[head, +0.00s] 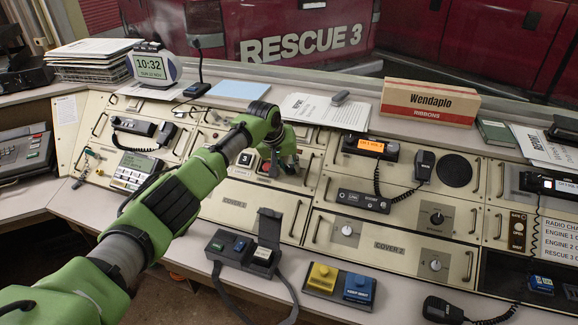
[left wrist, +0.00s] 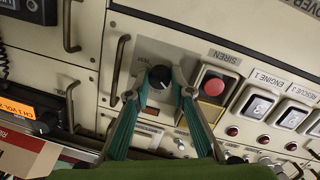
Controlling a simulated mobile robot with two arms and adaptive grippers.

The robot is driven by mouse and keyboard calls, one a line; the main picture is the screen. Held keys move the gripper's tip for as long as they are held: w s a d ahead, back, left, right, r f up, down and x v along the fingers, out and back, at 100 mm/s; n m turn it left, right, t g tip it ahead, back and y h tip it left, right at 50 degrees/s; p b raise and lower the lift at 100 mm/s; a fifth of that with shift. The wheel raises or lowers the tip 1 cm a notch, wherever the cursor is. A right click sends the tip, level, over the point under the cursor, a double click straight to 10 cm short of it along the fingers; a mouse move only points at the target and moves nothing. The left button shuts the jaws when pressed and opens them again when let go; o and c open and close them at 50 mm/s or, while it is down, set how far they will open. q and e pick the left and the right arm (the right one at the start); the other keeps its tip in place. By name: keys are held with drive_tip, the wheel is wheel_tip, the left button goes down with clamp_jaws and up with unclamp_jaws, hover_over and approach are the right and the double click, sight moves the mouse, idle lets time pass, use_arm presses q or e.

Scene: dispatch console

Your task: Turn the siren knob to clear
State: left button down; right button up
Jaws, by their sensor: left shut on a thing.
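The black siren knob (left wrist: 158,77) sits on a grey plate, next to the SIREN label, in the left wrist view. My left gripper (left wrist: 164,84) has its two teal-sided fingers on either side of the knob and is shut on it. In the head view my left gripper (head: 284,165) reaches down to the console's upper panel and hides the knob. My right gripper is in neither view.
A red button (left wrist: 214,85) stands right beside the gripper, with white ENGINE and RESCUE switches (left wrist: 257,104) beyond it. Metal handles (left wrist: 120,68) stick out nearby. An orange-lit radio (head: 371,146) and a Wendaplo box (head: 430,102) are to the right.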

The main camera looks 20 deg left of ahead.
use_arm(q)
drive_tip(key=m+p, duration=0.1)
drive_tip(key=m, duration=0.4)
drive_tip(key=shift+y, duration=0.4)
drive_tip(key=m+y+p, duration=0.1)
drive_tip(key=m+p, duration=0.1)
drive_tip(key=m, duration=0.4)
drive_tip(key=shift+d+r, duration=0.1)
drive_tip(key=m+p, duration=0.2)
drive_tip(key=m, duration=0.3)
drive_tip(key=shift+y, duration=0.3)
drive_tip(key=m+p, duration=0.2)
drive_tip(key=m, duration=0.3)
drive_tip(key=shift+m+t, duration=0.4)
drive_tip(key=shift+y, duration=0.3)
drive_tip(key=c, duration=1.8)
unclamp_jaws()
